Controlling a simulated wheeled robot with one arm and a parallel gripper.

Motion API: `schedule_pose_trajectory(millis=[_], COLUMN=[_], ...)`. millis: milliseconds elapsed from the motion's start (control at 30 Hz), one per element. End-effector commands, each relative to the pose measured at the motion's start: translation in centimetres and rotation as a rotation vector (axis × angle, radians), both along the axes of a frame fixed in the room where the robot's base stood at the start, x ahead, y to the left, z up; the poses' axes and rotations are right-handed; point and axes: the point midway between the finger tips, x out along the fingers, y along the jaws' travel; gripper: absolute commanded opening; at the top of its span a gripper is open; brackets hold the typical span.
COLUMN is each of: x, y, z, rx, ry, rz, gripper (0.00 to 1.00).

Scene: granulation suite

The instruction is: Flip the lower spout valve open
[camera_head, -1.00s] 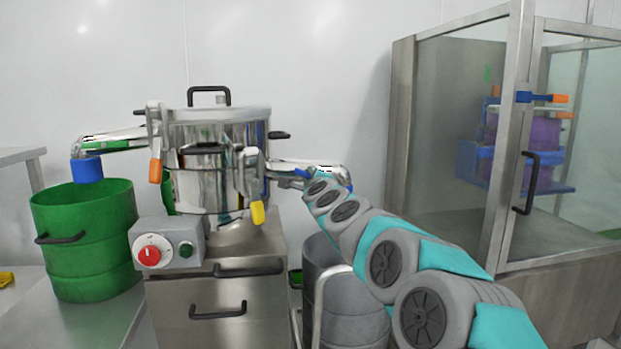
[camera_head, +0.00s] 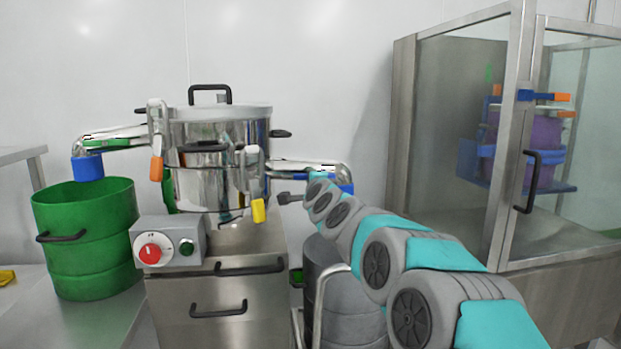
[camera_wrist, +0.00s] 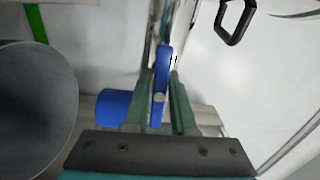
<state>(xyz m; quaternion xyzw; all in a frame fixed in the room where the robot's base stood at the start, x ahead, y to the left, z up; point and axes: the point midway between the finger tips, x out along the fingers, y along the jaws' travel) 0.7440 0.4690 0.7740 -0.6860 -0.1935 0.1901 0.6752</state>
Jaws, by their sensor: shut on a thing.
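In the wrist view, a slim blue lever (camera_wrist: 164,58) runs along the shiny spout pipe (camera_wrist: 155,25) and passes between the green-grey fingers of my gripper (camera_wrist: 162,78). The fingers are shut on the lever. A blue spout sleeve (camera_wrist: 112,107) lies just left of the fingers. In the head view, the right-hand steel spout (camera_head: 295,168) leaves the steel sifter (camera_head: 200,185), and its blue sleeve (camera_head: 346,188) shows behind my wrist. My fingers and most of the lever are hidden there by my arm.
A grey drum (camera_head: 325,275) stands below the right spout, under my arm. A green drum (camera_head: 85,240) stands under the left spout (camera_head: 110,142). A control box (camera_head: 170,243) with a red knob sits in front of the sifter. A glass-doored cabinet (camera_head: 455,130) stands at the right.

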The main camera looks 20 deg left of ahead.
Motion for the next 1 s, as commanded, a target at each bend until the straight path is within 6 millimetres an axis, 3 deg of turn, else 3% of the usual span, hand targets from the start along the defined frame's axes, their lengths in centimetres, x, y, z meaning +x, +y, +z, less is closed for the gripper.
schedule_pose_trajectory(millis=[233,267,500,1000], x=[-0.06,-0.06,-0.04,-0.74], y=[0.10,0.10,0.06,-0.45], z=[-0.10,-0.10,-0.07,-0.01], rx=[-0.001,-0.001,0.000,0.002], ry=[0.002,0.002,0.001,0.002], rz=[0.002,0.002,0.001,0.001], gripper=[0.00,0.26,0.52,0.52])
